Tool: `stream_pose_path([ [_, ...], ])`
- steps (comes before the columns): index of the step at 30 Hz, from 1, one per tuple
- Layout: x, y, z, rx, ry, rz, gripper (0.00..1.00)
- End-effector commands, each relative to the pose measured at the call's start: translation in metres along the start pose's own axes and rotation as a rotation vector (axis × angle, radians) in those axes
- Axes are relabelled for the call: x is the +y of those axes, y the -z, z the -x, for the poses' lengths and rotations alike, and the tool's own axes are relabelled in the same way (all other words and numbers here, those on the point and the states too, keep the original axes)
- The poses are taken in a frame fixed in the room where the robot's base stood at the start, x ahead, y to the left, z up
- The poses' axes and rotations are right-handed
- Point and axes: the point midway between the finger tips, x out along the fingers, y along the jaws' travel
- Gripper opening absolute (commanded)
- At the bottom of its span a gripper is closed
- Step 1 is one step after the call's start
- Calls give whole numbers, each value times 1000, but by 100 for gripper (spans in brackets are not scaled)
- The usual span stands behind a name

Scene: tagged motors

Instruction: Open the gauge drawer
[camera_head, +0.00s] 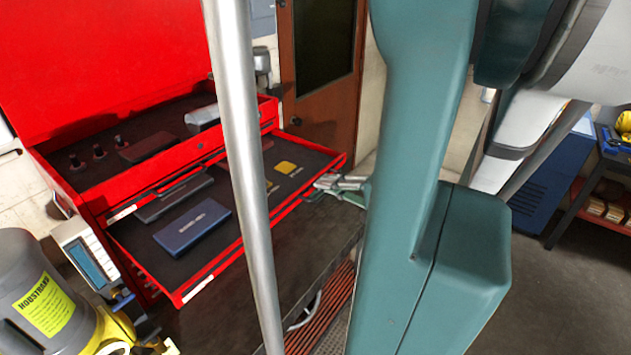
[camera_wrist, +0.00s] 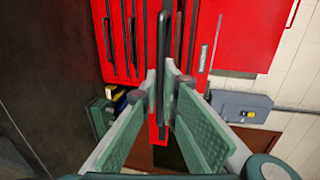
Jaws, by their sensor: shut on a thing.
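A red tool chest (camera_head: 190,150) has a drawer (camera_head: 215,262) pulled out toward the front, with a dark liner. A blue case (camera_head: 192,226) and a yellow item (camera_head: 286,167) lie inside it. My gripper (camera_head: 325,183) is at the right end of this drawer's front. In the wrist view, my gripper (camera_wrist: 163,82) is shut with a dark upright bar (camera_wrist: 163,45), which looks like the drawer's handle, between its fingertips. The exact contact is hard to see. A grey pole and my teal arm hide parts of the drawer and its surroundings.
The chest's top tray (camera_head: 150,125) holds several small dark parts. A grey motor (camera_head: 35,290) with a yellow label stands at the lower left. A brown door (camera_head: 325,70) is behind the chest. A grey wall box (camera_wrist: 240,106) shows in the wrist view.

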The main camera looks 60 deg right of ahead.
Motion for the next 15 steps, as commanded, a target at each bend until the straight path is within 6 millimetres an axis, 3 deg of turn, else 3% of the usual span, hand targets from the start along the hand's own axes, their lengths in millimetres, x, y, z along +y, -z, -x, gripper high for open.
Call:
stream_pose_path([
  [6,6,1,25,3,0,-1,0],
  [15,8,0,40,0,0,-1,0],
])
